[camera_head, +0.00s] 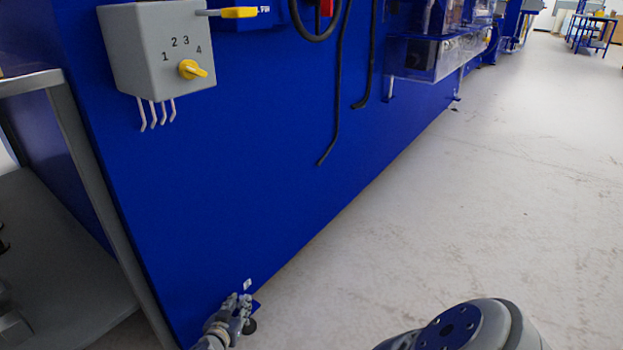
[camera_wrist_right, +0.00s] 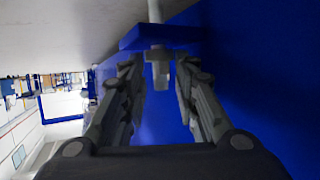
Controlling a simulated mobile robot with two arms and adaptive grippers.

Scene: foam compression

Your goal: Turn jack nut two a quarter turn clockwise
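My right gripper (camera_head: 240,303) is low at the bottom of the head view, beside a small blue bracket (camera_head: 256,306) at the foot of the blue machine. A black foot (camera_head: 250,326) shows below it. In the right wrist view, the gripper (camera_wrist_right: 158,72) is open, with one finger on each side of a grey jack nut (camera_wrist_right: 159,76). Gaps show between nut and fingers. The nut sits against the blue bracket (camera_wrist_right: 160,38), with a pale rod (camera_wrist_right: 155,10) beyond it. I cannot read a number on the nut. My left gripper is not in view.
The blue machine wall (camera_head: 230,160) stands close beside the right gripper. A grey control box (camera_head: 155,50) with a yellow knob (camera_head: 193,69) and dark hanging cables (camera_head: 340,90) are higher up. A grey-framed table (camera_head: 85,160) is at left. Open floor (camera_head: 480,210) lies to the right.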

